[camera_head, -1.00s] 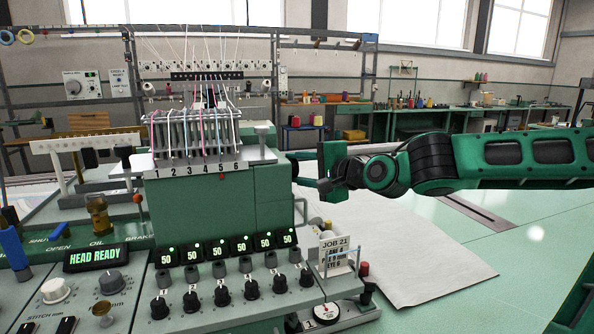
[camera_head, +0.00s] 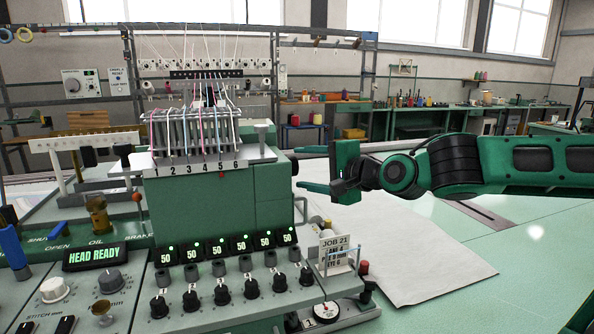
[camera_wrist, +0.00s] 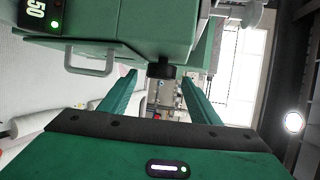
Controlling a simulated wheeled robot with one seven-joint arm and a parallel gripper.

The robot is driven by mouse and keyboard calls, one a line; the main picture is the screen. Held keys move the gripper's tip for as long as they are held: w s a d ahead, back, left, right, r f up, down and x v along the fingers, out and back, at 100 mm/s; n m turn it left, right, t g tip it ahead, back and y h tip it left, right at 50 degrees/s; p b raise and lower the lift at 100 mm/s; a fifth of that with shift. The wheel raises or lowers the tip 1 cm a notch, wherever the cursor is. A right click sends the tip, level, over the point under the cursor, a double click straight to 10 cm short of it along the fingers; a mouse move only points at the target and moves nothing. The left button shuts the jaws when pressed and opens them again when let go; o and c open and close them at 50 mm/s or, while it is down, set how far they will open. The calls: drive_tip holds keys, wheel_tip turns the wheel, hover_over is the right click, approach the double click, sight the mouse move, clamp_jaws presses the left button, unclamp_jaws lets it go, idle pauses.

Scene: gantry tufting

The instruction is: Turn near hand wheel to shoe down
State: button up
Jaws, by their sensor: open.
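The green tufting head (camera_head: 210,205) stands left of centre in the head view. A black round knob (camera_wrist: 161,70), which looks like the near hand wheel, sticks out of the head's side in the wrist view. In the head view a small dark part of it (camera_head: 293,165) shows at the head's right side. My gripper (camera_head: 313,169) is open and empty just right of the head, with its two fingers pointing left at it. In the wrist view the knob lies between and beyond the fingertips (camera_wrist: 156,80), apart from them. The shoe cannot be made out.
A grey bent handle (camera_wrist: 92,60) sits on the head near one finger. A JOB 21 card (camera_head: 334,255) stands below my gripper. The control panel (camera_head: 225,290) with several knobs lies in front. The pale sheet (camera_head: 420,255) at right is clear.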

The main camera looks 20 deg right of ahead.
drive_tip(key=v, duration=0.7)
drive_tip(key=shift+d, duration=0.1)
